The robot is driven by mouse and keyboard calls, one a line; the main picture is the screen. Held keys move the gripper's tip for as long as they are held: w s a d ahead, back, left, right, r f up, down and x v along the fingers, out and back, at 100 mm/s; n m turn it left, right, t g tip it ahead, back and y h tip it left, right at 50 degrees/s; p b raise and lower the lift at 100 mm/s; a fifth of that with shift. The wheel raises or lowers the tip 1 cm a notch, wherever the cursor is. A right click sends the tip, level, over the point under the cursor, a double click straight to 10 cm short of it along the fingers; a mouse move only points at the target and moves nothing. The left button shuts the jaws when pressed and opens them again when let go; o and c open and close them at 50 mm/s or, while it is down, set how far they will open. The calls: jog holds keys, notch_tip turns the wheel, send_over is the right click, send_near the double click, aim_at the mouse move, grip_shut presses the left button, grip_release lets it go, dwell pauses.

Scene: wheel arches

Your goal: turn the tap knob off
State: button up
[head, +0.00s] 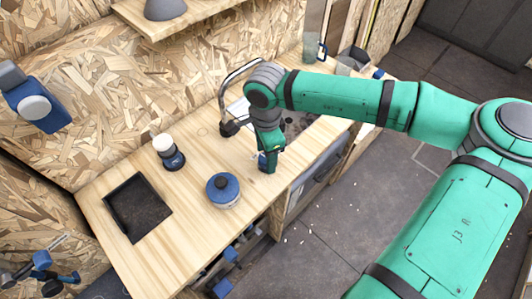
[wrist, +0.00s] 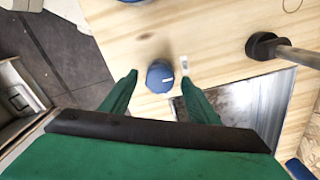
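The blue tap knob (wrist: 160,74) sits on the wooden counter, with a white pointer line on its top. In the wrist view it lies between the two fingertips of my gripper (wrist: 159,79), which are apart, with a gap on each side. In the head view my gripper (head: 269,161) points down at the counter beside the sink, and the knob (head: 261,159) shows only partly behind it. The metal tap (head: 236,76) arches behind my arm; its dark end (wrist: 262,46) shows in the wrist view. I cannot tell whether water runs.
The metal sink (wrist: 245,99) lies to the right of the knob in the wrist view. On the counter (head: 130,178) stand a blue-lidded pot (head: 223,190), a white-topped jar (head: 168,151) and a black tray (head: 138,207). A wood-chip wall rises behind.

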jog(key=shift+r, duration=0.1)
notch_tip(320, 180, up, 11)
jog(key=shift+f, duration=0.2)
dwell(0.4)
dwell(0.5)
